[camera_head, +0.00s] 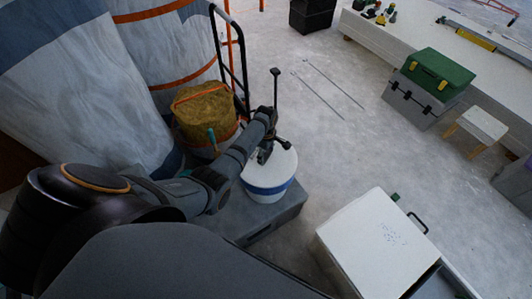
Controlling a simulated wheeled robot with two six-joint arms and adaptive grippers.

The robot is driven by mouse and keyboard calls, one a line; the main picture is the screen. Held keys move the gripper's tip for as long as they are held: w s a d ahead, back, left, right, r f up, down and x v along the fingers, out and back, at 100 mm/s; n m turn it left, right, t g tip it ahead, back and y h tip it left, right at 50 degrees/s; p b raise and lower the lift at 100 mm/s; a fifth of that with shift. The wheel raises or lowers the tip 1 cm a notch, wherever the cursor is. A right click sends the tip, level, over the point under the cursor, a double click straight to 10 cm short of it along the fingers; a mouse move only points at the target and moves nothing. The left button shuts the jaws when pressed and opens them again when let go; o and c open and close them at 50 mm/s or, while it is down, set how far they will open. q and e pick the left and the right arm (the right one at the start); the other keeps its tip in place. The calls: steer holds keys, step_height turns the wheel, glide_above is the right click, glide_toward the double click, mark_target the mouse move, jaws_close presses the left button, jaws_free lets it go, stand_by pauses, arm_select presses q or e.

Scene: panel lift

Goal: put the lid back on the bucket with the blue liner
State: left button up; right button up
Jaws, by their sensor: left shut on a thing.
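The bucket (266,195) is white with a blue band, the liner, showing around its upper part. It stands on a low grey platform in the middle of the head view. The white lid (284,165) lies over the bucket's top, above the blue band. My left gripper (264,155) points down at the lid from above and is shut on it, probably at a grip that the fingers hide. The arm covers the left part of the lid and bucket. I cannot tell whether the lid is fully seated. My right gripper is not in view.
The grey platform (276,216) bears the bucket. A white-topped box (375,245) is at lower right. The floor between it and the green case (437,70) is clear.

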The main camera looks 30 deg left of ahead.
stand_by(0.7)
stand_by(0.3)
arm_select(q)
steer(key=o, duration=1.3)
steer(key=shift+o, duration=0.4)
steer(key=shift+o, duration=0.5)
step_height(320, 180, up, 7)
steer(key=p, duration=0.8)
